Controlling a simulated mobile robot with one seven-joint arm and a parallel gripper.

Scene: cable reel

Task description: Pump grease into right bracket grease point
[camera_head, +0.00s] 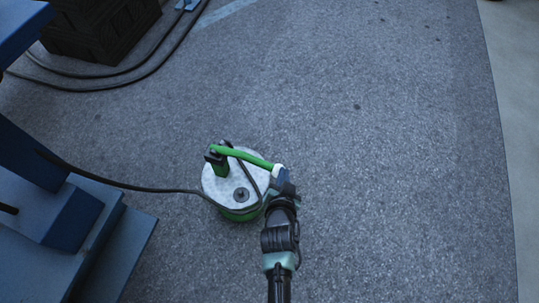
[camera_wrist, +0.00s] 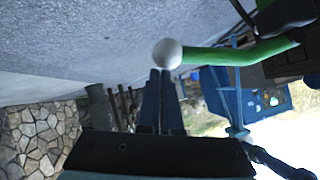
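The grease pump (camera_head: 222,184) stands on the ground in the head view, a round drum with a pale lid and green body. Its green lever (camera_head: 245,155) runs from a black and green post on the lid to a white ball knob (camera_head: 277,171) at the right. The knob also shows in the wrist view (camera_wrist: 167,54). My gripper (camera_head: 282,178) is at the knob. In the wrist view its blue fingers (camera_wrist: 160,75) are close together, with the knob right at their tips; no grip around it shows. The black hose (camera_head: 140,188) runs left to blue steelwork; the grease point cannot be made out.
Blue steelwork (camera_head: 95,230) of the reel fills the left side of the head view. A dark crate (camera_head: 105,30) and black cables (camera_head: 110,85) lie at the upper left. The asphalt right of the pump is clear. A stone wall (camera_wrist: 40,135) shows in the wrist view.

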